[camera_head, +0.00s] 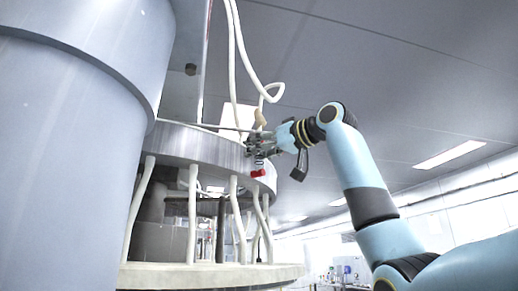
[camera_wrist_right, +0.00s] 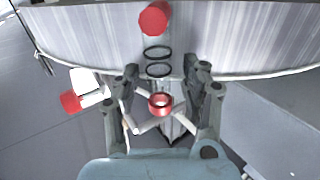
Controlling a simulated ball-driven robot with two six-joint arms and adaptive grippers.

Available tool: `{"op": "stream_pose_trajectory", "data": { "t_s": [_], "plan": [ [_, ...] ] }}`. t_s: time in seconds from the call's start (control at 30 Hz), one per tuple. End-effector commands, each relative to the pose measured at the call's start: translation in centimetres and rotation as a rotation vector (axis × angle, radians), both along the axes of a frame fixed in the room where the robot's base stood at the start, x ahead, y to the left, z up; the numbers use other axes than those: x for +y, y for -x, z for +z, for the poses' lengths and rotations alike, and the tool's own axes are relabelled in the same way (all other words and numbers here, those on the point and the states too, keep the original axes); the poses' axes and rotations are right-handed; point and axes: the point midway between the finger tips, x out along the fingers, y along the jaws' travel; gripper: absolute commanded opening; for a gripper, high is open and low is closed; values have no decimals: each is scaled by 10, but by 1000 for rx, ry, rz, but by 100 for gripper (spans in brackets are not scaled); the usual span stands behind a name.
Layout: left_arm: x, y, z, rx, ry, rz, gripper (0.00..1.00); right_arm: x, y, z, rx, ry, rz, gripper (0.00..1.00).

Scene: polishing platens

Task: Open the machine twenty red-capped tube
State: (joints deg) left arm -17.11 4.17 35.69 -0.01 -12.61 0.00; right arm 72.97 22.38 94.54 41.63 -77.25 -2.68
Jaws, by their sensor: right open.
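The machine's round grey platen rim (camera_head: 215,147) curves across the head view, and its brushed side (camera_wrist_right: 245,40) fills the top of the right wrist view. My right gripper (camera_head: 252,143) is open at this rim. In the wrist view its fingers (camera_wrist_right: 163,78) stand apart on either side of two dark rings (camera_wrist_right: 158,60) and a red ring (camera_wrist_right: 160,104). A red cap (camera_wrist_right: 153,18) shows beyond the fingertips, in front of the rim. A white piece with a red end (camera_wrist_right: 70,102) is left of the fingers. A red part (camera_head: 258,173) hangs just below the gripper in the head view; contact is unclear. My left gripper is out of view.
A large grey column (camera_head: 70,140) fills the left. White hoses (camera_head: 235,60) hang above the platen, and several white tubes (camera_head: 192,215) run down to a lower round ledge (camera_head: 210,275). Open room lies to the right, with distant benches (camera_head: 345,272).

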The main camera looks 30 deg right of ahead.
Motion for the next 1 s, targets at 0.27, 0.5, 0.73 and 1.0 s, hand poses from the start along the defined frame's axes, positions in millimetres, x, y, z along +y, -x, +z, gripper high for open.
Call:
{"op": "stream_pose_trajectory", "data": {
  "t_s": [0.27,0.5,0.73,1.0],
  "plan": [
    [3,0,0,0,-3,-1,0,0,0,0,0,0,0,26],
    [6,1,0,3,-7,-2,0,0,0,0,0,0,0,0],
    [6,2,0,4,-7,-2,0,0,0,0,1,-1,0,0],
    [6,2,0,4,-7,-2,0,0,0,-1,3,0,0,0]
  ]
}}
